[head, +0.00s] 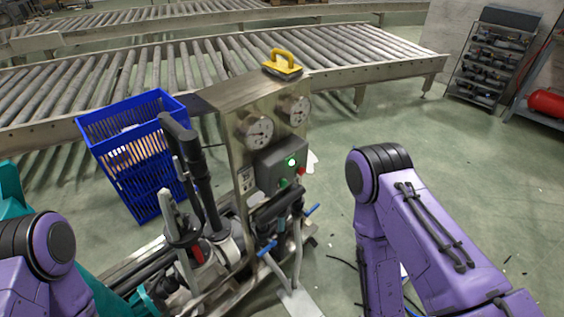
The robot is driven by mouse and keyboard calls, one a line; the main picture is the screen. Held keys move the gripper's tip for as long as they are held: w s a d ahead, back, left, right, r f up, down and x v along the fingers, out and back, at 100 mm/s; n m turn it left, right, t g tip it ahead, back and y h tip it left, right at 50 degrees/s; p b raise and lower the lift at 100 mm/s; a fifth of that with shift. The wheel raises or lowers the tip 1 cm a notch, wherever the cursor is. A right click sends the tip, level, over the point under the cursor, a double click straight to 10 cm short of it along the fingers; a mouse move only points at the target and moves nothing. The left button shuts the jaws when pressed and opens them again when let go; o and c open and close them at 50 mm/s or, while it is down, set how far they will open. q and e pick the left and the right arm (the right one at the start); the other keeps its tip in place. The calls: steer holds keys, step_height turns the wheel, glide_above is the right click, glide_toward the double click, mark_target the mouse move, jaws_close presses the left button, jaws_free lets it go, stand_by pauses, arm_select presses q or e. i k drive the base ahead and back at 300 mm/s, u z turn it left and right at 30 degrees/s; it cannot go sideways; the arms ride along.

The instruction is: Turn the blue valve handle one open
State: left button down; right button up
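Two small blue valve handles show low on the metal machine. One blue handle (312,209) sticks out on its right side, angled up to the right. The other blue handle (267,248) is lower and to the left, near the black grip. I cannot tell from this view whether either valve is open. My purple left arm is at the lower left and my purple right arm at the lower right. Neither gripper shows; both arms run out of the frame or out of sight. No contact with the handles is visible.
The machine's panel (229,95) carries two gauges, a control box (281,165) with a lit green light, and a yellow-handled tool (283,64) on top. Black-handled lances (200,180) stand at its left beside a blue crate (136,150). Roller conveyors cross behind. Floor right of the machine is mostly clear.

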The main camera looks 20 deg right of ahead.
mark_target(273, 243)
steer(key=z, duration=2)
steer(key=k, duration=0.75)
steer(key=u, duration=1.1)
